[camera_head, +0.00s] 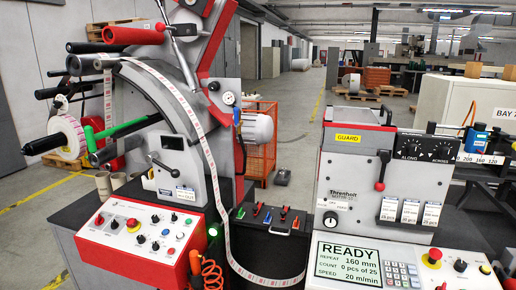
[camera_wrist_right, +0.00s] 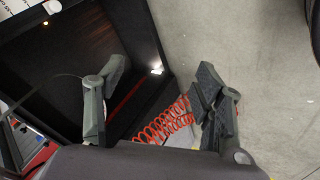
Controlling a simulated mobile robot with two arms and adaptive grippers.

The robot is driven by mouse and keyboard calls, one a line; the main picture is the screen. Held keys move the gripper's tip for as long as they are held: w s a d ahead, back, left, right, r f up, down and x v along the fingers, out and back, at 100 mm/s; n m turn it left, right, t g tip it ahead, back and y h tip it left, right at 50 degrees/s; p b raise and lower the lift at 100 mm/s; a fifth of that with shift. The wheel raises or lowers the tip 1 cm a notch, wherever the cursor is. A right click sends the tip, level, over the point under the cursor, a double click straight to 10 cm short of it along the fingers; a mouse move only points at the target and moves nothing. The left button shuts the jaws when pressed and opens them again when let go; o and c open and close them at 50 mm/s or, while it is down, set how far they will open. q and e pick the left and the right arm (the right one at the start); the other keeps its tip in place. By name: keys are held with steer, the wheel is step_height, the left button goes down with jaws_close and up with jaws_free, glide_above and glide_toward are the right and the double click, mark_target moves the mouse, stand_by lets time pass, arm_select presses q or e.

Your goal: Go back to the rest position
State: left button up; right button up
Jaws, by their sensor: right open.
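My right gripper (camera_wrist_right: 161,72) shows in the right wrist view, its two grey fingers wide apart with nothing between them. Behind the fingers are a dark cabinet side (camera_wrist_right: 80,40), a red coiled hose (camera_wrist_right: 165,124) and the grey floor (camera_wrist_right: 225,35). The fingers appear apart from the cabinet; whether one touches the hose I cannot tell. Neither gripper shows in the head view. There, the label rewinder (camera_head: 170,95) stands at left, with a label web (camera_head: 213,170) running down from it toward the right machine (camera_head: 350,195).
A red control box (camera_head: 140,235) is at lower left, with an orange coiled hose (camera_head: 211,272) beside it. The right machine's display (camera_head: 347,264) reads READY. A white cabinet (camera_head: 470,100) stands at right. Open floor (camera_head: 295,125) lies behind, between the machines.

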steer(key=s+d+f+m+g, duration=0.2)
steer(key=s+f, duration=0.2)
steer(key=s, duration=0.6)
steer(key=s+d+f+m+g, duration=0.2)
steer(key=s+f, duration=0.3)
steer(key=s, duration=0.4)
steer(key=s+d+f+m+g, duration=0.2)
steer(key=s+d+f, duration=0.1)
steer(key=s, duration=0.7)
steer(key=shift+s+f+m, duration=0.35)
steer(key=shift+f+m, duration=0.05)
steer(key=shift+f, duration=0.45)
